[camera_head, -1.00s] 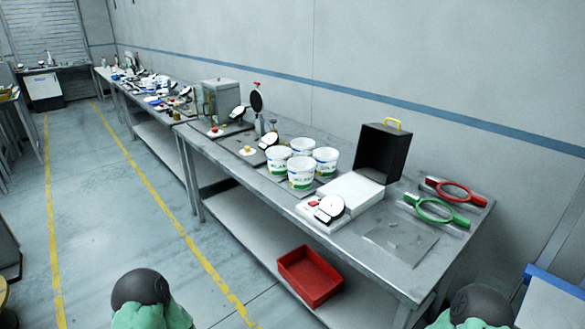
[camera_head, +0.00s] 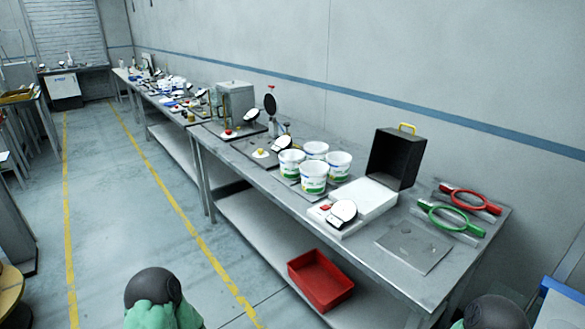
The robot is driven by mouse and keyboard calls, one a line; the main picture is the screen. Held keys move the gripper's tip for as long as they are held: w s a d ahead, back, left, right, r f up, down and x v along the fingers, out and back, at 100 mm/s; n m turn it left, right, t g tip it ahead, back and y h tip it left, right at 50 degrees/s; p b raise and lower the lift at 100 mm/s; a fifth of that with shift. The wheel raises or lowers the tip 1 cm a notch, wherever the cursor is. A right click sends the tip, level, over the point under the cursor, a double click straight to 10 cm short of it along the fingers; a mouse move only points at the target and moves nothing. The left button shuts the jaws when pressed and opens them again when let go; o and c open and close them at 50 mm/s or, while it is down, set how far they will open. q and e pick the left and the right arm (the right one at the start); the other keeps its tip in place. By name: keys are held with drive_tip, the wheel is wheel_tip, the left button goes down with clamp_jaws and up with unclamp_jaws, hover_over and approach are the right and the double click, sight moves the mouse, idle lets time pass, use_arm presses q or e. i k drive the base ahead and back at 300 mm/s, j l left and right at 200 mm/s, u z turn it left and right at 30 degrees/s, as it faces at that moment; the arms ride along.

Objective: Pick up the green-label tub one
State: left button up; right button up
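Several white tubs stand upright in a tight group on the workbench, in the middle of the head view. The front tub (camera_head: 313,181) shows a green band low on its side. The left tub (camera_head: 290,166) and the right tub (camera_head: 338,166) also show green on their labels. The back tub (camera_head: 315,150) is partly hidden, and its label is hard to read. The label print is too small to tell. Parts of both my arms show at the bottom edge, but neither gripper is in view. Nothing of mine touches the tubs.
Right of the tubs are a white scale (camera_head: 341,213) and an open black case (camera_head: 396,158). A red-ringed tool (camera_head: 470,200) and a green-ringed tool (camera_head: 450,219) lie at the bench's right end. A red bin (camera_head: 320,280) sits on the lower shelf. The floor (camera_head: 120,220) left of the bench is clear.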

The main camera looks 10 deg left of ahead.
sight(292, 165)
drive_tip(key=i+j+z, duration=0.1)
drive_tip(key=i+j, duration=0.2)
drive_tip(key=i+j+z, duration=0.15)
drive_tip(key=i+j, duration=0.15)
drive_tip(key=j, duration=0.15)
drive_tip(key=i+j+z, duration=0.1)
drive_tip(key=i+j, duration=0.2)
drive_tip(key=j, duration=0.15)
